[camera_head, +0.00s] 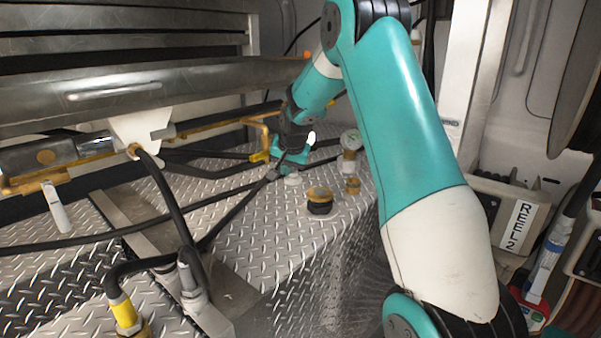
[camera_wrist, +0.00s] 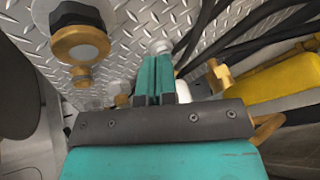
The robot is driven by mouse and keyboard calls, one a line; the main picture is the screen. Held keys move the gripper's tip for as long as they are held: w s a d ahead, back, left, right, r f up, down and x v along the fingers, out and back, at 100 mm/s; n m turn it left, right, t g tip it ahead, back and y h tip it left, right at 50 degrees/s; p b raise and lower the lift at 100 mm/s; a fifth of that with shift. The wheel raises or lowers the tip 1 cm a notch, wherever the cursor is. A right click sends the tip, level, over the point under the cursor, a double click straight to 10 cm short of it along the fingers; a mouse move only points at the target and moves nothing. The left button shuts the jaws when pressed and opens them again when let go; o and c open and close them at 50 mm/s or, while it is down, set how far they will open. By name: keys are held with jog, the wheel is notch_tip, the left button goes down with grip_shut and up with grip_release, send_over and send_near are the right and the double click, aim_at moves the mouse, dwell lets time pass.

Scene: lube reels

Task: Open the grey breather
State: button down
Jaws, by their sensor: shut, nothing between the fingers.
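A small pale grey cap (camera_head: 292,179), which looks like the grey breather, stands on the diamond-plate deck (camera_head: 262,235). In the wrist view the grey cap (camera_wrist: 160,46) shows just beyond my fingertips, partly hidden by them. My gripper (camera_head: 283,167) is low over the deck, right beside the cap in the head view. In the wrist view the teal fingers of my gripper (camera_wrist: 156,60) are together with nothing between them. I cannot tell whether the fingertips touch the cap.
Black hoses (camera_head: 245,190) and a yellow valve part (camera_head: 259,157) lie close on the left. A metal beam (camera_head: 150,85) runs above.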

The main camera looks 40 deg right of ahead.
aim_at(293, 171)
jog(key=w+d+m+h, duration=0.1)
jog(key=d+m, duration=0.1)
jog(key=d, duration=0.5)
jog(key=w+d+m+t, duration=0.1)
jog(key=w+d+m, duration=0.1)
jog(key=d, duration=0.5)
jog(key=shift+d+f+m+h, duration=0.3)
jog(key=shift+d+f+h, duration=0.05)
jog(key=shift+h, duration=0.05)
jog(key=p+x, duration=0.2)
jog(key=x, duration=0.7)
jog(key=shift+f, duration=0.15)
jog(key=w, duration=0.1)
jog(key=w+p, duration=0.1)
jog(key=w, duration=0.1)
jog(key=shift+f, duration=0.25)
jog(key=shift+w+a, duration=0.1)
jog(key=shift+w, duration=0.6)
jog(key=shift+w+a, duration=0.1)
